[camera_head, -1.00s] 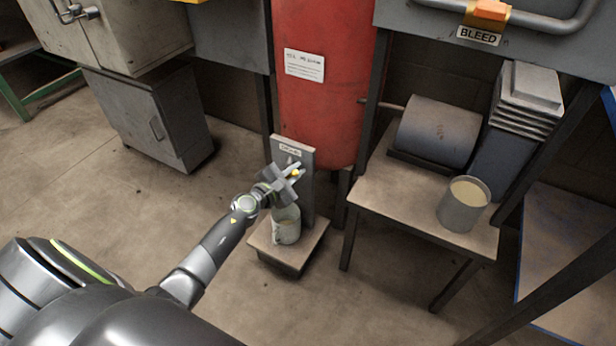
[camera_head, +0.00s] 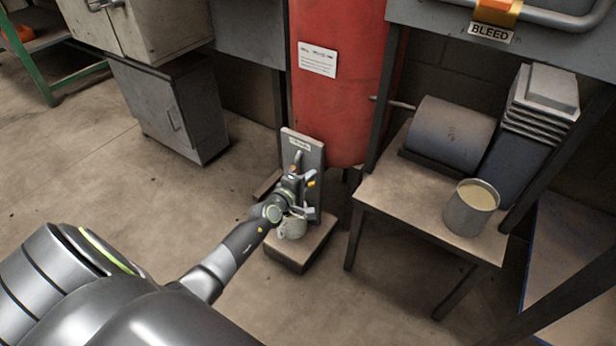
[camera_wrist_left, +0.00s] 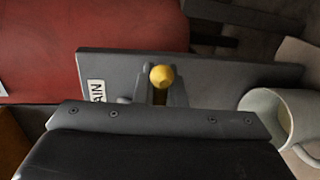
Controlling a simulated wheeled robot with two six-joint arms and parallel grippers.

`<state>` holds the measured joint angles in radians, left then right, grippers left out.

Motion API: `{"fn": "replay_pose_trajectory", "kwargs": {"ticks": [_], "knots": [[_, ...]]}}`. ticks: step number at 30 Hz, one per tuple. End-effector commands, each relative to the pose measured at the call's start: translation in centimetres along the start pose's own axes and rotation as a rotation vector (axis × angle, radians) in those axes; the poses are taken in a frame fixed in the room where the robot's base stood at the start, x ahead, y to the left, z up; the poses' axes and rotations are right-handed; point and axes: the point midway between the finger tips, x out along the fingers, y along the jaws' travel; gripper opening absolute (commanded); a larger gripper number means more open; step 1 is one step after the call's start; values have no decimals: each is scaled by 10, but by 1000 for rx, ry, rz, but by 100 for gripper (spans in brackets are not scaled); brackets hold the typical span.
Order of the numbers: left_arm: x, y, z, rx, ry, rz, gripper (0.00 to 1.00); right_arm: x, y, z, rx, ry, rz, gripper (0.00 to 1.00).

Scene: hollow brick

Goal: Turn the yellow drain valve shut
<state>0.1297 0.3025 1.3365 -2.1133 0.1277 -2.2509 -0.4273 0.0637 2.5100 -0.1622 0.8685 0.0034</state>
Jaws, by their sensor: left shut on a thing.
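The yellow drain valve knob (camera_wrist_left: 162,76) shows between the two grey fingers of my left gripper (camera_wrist_left: 161,92) in the wrist view. The gripper is shut on it. In the head view my left gripper (camera_head: 304,180) is at the front of the grey valve plate (camera_head: 314,152), and parts of yellow show around it. The plate carries a "DRAIN" label, partly readable in the wrist view (camera_wrist_left: 97,91). Most of the valve's body and handle is hidden by the gripper. My right gripper is in neither view.
A pale mug (camera_head: 291,228) stands on a low stand (camera_head: 293,254) below the valve; it shows at right in the wrist view (camera_wrist_left: 284,115). A red tank (camera_head: 343,105) rises behind the plate. A table (camera_head: 400,204) with a metal can (camera_head: 470,209) stands right.

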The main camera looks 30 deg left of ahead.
Motion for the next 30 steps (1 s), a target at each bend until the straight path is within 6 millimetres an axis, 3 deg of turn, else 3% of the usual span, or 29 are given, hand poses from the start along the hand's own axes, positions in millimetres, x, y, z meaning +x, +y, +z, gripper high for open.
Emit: {"fn": "replay_pose_trajectory", "kwargs": {"ticks": [1, 23, 24, 28, 30], "knots": [[2, 1, 7, 10, -7, 4, 0, -1, 0, 0, 1, 1, 1, 31], [3, -6, 6, 88, 9, 0, 0, -1, 0, 0, 3, 3, 6, 31], [3, -6, 6, 88, 9, -1, 14, -1, 0, 0, 3, 3, 6, 31], [2, -6, 5, 87, 11, -1, 31, -1, 0, 0, 2, 4, 8, 31], [2, -6, 4, 88, 12, -1, 32, -1, 0, 0, 2, 4, 8, 31]]}}
